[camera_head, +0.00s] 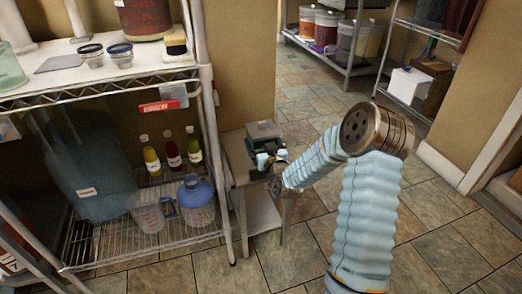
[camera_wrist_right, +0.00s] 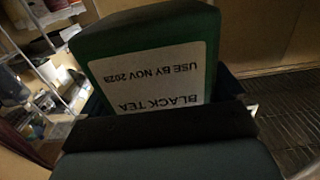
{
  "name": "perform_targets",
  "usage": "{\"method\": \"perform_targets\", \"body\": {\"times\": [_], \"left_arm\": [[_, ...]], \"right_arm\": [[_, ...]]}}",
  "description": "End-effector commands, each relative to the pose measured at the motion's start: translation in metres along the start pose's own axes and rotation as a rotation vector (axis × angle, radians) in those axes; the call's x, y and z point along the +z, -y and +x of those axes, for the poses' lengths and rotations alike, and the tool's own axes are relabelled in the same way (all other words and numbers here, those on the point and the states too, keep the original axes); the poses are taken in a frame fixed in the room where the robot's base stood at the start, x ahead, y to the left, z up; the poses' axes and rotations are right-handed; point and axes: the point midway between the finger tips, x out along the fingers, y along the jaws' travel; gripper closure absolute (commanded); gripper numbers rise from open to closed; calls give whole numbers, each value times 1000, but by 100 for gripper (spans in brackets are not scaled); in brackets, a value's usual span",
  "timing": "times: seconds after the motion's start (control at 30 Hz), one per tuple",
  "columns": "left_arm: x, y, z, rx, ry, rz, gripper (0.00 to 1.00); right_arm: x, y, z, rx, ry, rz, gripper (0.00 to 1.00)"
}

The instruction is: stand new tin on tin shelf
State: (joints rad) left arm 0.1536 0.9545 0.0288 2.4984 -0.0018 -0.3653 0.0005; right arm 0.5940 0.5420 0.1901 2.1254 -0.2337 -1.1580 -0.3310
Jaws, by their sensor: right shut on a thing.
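A dark green tin (camera_wrist_right: 200,32) fills the middle of the right wrist view. Its white label reads "BLACK TEA, USE BY NOV 2029", upside down in that view. My right gripper (camera_wrist_right: 160,130) is shut on this tin. In the head view my right gripper (camera_head: 271,162) is at a small grey stand (camera_head: 237,176), by a grey-topped dark tin shape (camera_head: 264,131). Whether the held tin touches the stand is hidden. A dark blue edge (camera_wrist_right: 231,86) shows behind the tin. I cannot tell which surface is the tin shelf. My left gripper is not in view.
Another rack (camera_head: 345,66) with buckets stands at the back. Tiled floor (camera_head: 440,225) is clear on the right.

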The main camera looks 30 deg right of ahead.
Motion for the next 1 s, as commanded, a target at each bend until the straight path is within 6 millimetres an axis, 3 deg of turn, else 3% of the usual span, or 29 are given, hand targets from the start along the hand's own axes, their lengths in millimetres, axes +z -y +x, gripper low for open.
{"method": "perform_targets", "body": {"times": [0.17,0.33,0.77,0.8,1.0], "left_arm": [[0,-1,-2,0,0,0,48],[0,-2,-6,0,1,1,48],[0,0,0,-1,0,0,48],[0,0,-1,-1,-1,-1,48],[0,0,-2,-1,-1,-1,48]], "right_arm": [[15,2,11,0,0,1,44],[38,2,10,0,0,0,44],[45,2,9,0,-3,-1,44],[44,2,9,0,-2,-1,2],[44,2,9,0,-1,-1,0]]}}
